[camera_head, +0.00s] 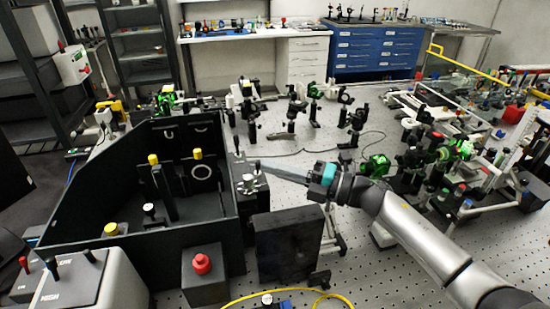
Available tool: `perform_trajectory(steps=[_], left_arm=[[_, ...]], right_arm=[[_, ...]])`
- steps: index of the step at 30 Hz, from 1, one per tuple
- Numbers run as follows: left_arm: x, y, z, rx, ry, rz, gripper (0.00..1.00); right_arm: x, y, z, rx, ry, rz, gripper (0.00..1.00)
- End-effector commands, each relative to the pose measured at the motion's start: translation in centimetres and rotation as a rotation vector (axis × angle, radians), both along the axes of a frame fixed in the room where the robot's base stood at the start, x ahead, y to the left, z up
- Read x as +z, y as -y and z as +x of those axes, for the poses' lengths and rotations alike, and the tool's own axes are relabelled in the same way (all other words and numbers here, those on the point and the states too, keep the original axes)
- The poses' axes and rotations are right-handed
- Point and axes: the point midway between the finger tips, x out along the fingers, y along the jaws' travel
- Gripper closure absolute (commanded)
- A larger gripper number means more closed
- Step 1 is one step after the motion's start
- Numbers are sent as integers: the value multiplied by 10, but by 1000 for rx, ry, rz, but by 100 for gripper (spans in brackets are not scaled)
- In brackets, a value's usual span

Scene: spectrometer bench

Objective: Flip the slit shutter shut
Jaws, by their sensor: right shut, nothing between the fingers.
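The slit assembly (239,172) is a dark mount with small silver knobs at the right wall of the open black spectrometer box (190,237). The shutter is too small to tell apart from the mount or to read its position. My right gripper (263,164) reaches in from the right, its long grey fingers shut and pointing left. The fingertips appear at or just above the silver knobs; I cannot tell whether they touch. Nothing shows between the fingers. My left gripper is not in view.
Yellow-capped posts (154,160) stand inside the box. A black block (287,243) stands below my right arm, and a red button (201,264) sits at the front. A grey control box (85,285) is at lower left. Several optics mounts crowd the right; the perforated table (255,133) behind has free room.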

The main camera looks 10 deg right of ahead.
Motion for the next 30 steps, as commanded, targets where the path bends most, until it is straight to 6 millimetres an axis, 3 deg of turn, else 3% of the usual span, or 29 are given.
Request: perform_trajectory(steps=[1,3,15,22,30], left_arm=[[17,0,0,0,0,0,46],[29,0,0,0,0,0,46],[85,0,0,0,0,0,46],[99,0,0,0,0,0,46],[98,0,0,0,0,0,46]], right_arm=[[9,1,2,0,-33,-2,100],[11,0,3,0,-83,-2,100],[14,0,13,0,-365,-1,100],[12,0,17,0,-498,2,100],[9,0,17,1,-492,2,100]])
